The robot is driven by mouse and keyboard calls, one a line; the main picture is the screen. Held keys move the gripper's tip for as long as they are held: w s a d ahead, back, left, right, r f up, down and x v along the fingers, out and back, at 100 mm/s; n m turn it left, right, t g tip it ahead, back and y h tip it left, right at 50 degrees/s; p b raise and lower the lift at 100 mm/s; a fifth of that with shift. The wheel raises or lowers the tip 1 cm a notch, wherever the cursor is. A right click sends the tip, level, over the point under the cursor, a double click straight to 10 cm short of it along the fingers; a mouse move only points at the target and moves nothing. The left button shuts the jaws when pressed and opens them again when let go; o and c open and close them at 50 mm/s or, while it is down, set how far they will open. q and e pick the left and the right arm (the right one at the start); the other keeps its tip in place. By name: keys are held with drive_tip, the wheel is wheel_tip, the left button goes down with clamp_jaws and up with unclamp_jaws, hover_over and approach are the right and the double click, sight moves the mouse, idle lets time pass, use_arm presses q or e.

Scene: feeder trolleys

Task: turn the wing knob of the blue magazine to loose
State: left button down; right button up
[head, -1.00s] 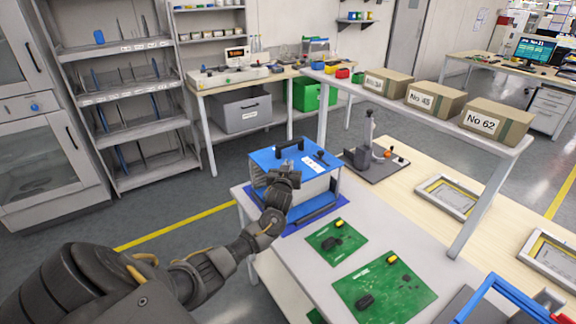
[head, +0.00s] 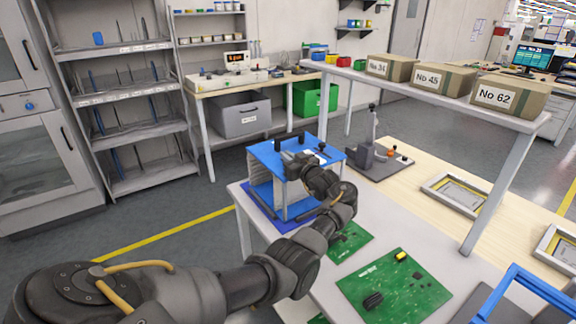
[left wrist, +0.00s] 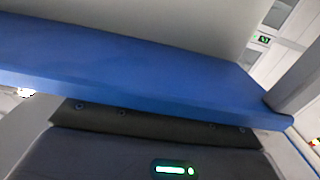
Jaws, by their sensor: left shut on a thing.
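The blue magazine (head: 262,151) stands on the near table, with blue top and bottom plates, pale uprights and a black carry handle (head: 290,139) on top. My left gripper (head: 292,160) is at the magazine's near upper edge, shut on the wing knob. The hand hides the knob and the fingertips, so the knob's angle cannot be seen. A small black fitting (head: 321,148) shows on the top plate beside a white label. The left wrist view is filled by a blue plate of the magazine (left wrist: 130,65), close above the dark gripper body. My right gripper is not in view.
Green circuit boards (head: 425,287) lie on the table in front of the magazine. A grey stand (head: 375,155) is behind it to the right. A raised shelf (head: 430,92) carries numbered boxes. A blue frame (head: 520,285) stands at lower right.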

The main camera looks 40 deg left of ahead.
use_arm(q)
drive_tip(key=shift+w+r+g, duration=0.1)
drive_tip(key=shift+g, duration=0.2)
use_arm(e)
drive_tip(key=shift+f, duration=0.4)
use_arm(q)
drive_tip(key=c, duration=1.5)
unclamp_jaws()
drive_tip(key=shift+c, duration=0.2)
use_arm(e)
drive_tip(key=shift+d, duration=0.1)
use_arm(q)
drive_tip(key=shift+d, duration=0.1)
drive_tip(key=shift+d, duration=0.3)
drive_tip(key=b+v, duration=0.2)
drive_tip(key=v, duration=0.8)
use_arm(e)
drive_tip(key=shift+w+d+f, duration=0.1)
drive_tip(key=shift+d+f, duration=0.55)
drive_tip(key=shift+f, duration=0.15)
